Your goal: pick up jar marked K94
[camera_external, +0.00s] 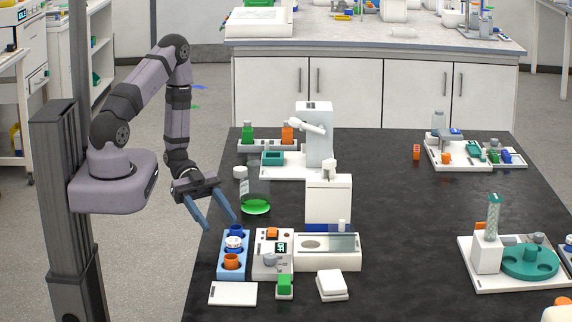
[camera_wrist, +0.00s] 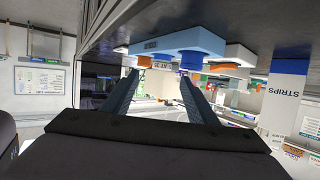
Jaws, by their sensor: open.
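No marking K94 can be read in either view, so I cannot tell which jar carries it. A light blue rack (camera_external: 222,268) on the left of the black table holds a blue-topped jar (camera_external: 236,231), a white-topped jar (camera_external: 234,243) and an orange-topped jar (camera_external: 231,262). In the wrist view the rack (camera_wrist: 178,43) appears upside down, with orange (camera_wrist: 144,62) and blue (camera_wrist: 191,60) parts below it. My gripper (camera_external: 222,225) is open and empty, near the table's left edge, close to the rack's far end. Its two blue fingers also show in the wrist view (camera_wrist: 158,75).
A white device with a display (camera_external: 272,262) stands right beside the rack. A green-topped jar (camera_external: 284,284) and a white card (camera_external: 233,293) lie in front. The table's middle right is clear.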

